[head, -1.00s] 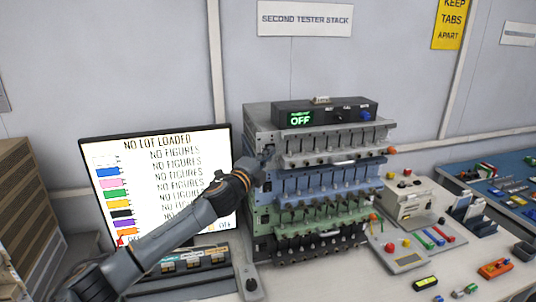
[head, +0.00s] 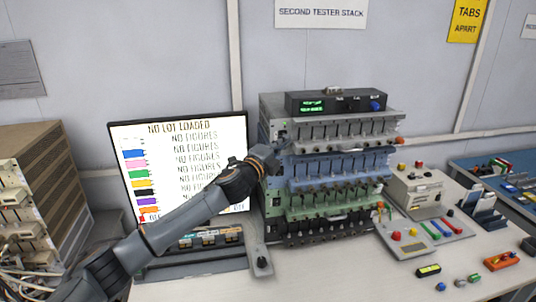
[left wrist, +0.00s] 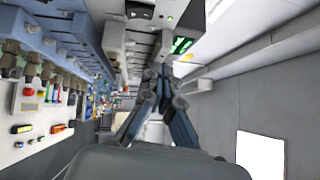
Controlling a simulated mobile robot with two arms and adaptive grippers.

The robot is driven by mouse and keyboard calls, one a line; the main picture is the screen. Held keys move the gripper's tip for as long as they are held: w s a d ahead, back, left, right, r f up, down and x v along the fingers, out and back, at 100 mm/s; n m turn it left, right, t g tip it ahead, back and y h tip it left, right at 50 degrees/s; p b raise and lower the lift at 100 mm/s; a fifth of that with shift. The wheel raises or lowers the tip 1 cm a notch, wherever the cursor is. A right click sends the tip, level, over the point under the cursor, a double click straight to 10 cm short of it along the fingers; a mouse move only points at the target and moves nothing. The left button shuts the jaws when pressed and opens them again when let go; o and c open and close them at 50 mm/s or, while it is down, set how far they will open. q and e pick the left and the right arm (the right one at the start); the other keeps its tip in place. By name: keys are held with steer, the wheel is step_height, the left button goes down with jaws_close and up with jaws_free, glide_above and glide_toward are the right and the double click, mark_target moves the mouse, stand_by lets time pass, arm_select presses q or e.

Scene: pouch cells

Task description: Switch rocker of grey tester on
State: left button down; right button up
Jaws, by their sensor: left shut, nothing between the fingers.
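The grey tester (head: 345,131) is the top tier of the tester stack, with a row of clamps along its front. A small dark rocker (head: 283,136) shows at the left end of its front; I cannot make out which way it is tipped. My left gripper (head: 277,152) is shut and empty, just below and in front of that end. In the left wrist view the shut fingers (left wrist: 162,82) point toward the stack. A black unit with a green display (head: 312,106) sits on top; its small text is unreadable. My right gripper is not in view.
Blue (head: 340,172) and green (head: 335,202) tiers lie below the grey one, close to my gripper. A monitor (head: 180,170) reading "NO LOT LOADED" stands behind my left arm. Small boxes and loose parts lie on the table at right.

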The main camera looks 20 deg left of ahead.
arm_select(q)
steer(key=a+b+v, duration=0.1)
steer(key=b+v, duration=0.1)
steer(key=v, duration=0.5)
steer(key=shift+a, duration=0.2)
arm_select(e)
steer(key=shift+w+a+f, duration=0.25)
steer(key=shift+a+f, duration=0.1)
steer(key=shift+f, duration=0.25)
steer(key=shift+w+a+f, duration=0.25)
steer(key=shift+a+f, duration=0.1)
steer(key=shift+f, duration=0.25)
arm_select(q)
steer(key=shift+s+r, duration=0.15)
steer(key=shift+r, duration=0.05)
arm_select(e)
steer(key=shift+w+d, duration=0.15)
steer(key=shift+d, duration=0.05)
